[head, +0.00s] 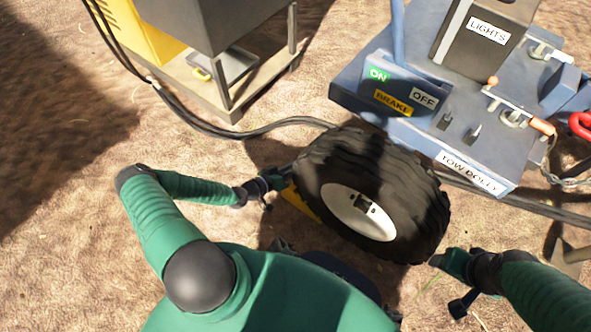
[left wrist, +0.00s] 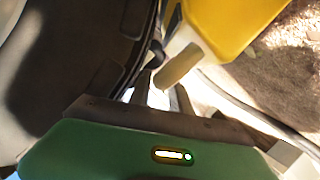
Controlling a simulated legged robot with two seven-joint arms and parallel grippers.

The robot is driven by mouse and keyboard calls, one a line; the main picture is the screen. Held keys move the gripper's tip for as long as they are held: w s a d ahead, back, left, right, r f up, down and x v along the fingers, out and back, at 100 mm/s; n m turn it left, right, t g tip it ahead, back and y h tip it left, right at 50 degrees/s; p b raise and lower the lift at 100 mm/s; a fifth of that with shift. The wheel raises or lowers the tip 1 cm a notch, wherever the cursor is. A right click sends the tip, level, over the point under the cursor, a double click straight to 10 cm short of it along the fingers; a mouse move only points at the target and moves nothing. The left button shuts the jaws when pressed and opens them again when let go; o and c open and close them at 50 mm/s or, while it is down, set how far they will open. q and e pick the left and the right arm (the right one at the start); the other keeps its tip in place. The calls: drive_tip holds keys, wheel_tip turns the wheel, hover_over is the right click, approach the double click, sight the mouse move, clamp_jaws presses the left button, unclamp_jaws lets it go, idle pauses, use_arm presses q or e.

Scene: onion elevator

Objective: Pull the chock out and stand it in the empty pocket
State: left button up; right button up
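The yellow chock (head: 299,204) sits on the ground against the left side of the black tyre (head: 400,170). In the left wrist view the yellow chock (left wrist: 225,25) fills the upper right, with a tan handle-like peg (left wrist: 178,68) sticking out of it. My left gripper (head: 277,181) is right at the chock. Its dark fingers (left wrist: 160,97) show around the peg's end, and I cannot tell whether they grip it. My right gripper (head: 437,261) is beside the tyre's lower right, and its fingers are too small to read. I cannot make out the empty pocket.
The blue tow dolly (head: 500,150) stands behind the wheel, with a brake box (head: 404,88) marked ON and OFF. A black hose (head: 230,131) runs along the ground behind the wheel. Bare ground is free at left.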

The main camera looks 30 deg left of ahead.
use_arm(q)
drive_tip(key=shift+w, duration=0.1)
clamp_jaws()
drive_tip(key=shift+a, duration=0.1)
idle(1.3)
